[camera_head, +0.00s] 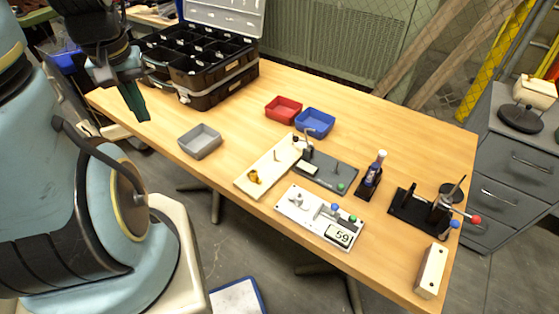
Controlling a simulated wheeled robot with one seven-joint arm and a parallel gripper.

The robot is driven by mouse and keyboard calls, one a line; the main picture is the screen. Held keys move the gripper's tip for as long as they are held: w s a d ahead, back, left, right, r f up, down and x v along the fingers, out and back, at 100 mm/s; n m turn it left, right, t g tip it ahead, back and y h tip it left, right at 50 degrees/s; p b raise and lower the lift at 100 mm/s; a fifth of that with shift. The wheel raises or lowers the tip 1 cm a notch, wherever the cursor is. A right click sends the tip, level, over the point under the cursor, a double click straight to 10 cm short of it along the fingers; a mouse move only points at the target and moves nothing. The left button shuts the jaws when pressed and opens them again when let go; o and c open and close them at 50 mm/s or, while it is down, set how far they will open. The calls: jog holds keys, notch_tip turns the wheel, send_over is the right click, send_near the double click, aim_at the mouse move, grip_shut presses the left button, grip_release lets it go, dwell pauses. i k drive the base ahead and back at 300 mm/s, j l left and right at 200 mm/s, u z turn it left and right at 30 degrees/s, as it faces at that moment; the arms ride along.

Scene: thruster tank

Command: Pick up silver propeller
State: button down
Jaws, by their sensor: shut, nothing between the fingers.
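No silver propeller can be made out for certain. A small silver-grey part (297,200) sits on the white panel (315,229) at the front middle of the table and may be it; it is too small to tell. A brass-coloured propeller-like part (254,177) lies on the cream board (272,168). My gripper (138,114) is at the upper left, above the table's left end, shut and empty. It is well apart from the boards and the panel.
A black compartment case (215,85) stands open at the back left. Grey (200,142), red (283,109) and blue (315,122) bins sit on the wooden table (385,130). A dark plate (327,172), bottle (376,168) and black fixture (420,213) stand to the right.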

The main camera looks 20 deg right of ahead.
aim_at(299, 201)
jog(key=k+l+u, duration=0.25)
jog(key=k, duration=0.15)
jog(key=k+l+u, duration=0.25)
jog(key=k, duration=0.15)
jog(key=k+u, duration=0.2)
jog(key=k, duration=0.25)
